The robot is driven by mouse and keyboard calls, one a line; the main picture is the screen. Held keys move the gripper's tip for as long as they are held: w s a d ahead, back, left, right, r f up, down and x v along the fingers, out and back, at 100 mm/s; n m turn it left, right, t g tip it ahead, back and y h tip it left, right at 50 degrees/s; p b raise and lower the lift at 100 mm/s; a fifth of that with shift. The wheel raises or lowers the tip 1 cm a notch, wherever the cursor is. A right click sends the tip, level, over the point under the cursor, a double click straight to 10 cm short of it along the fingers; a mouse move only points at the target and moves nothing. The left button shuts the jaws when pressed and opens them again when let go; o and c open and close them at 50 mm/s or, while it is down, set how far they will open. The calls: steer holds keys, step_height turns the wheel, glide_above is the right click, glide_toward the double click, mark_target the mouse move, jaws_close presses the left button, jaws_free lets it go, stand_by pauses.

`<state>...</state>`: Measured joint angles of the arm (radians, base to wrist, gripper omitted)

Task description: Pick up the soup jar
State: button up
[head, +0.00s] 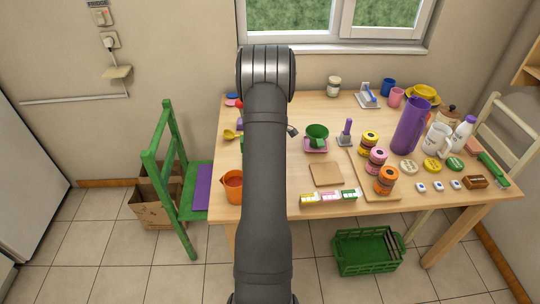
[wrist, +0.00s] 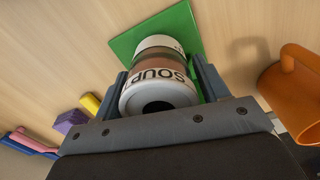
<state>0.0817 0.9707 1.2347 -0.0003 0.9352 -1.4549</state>
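The soup jar (wrist: 160,92) shows in the wrist view, with a white label reading SOUP, a brownish band and a dark round centre at its near end. It is over a green square (wrist: 122,45) and lies between the two fingers of my gripper (wrist: 166,85). The left finger is close against the jar. A narrow strip of green shows between the jar and the right finger, so the fingers look open around it. Whether the jar rests on the green square is hard to tell.
An orange mug (wrist: 292,85) is right of my gripper in the wrist view. A purple block (wrist: 70,122) and a yellow piece (wrist: 90,103) lie to the left. In the head view, a purple bottle (head: 411,127), several jars and cups crowd the right of the wooden table (head: 285,215).

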steer(key=c, duration=0.9)
steer(key=shift+o, duration=0.2)
steer(key=shift+r, duration=0.15)
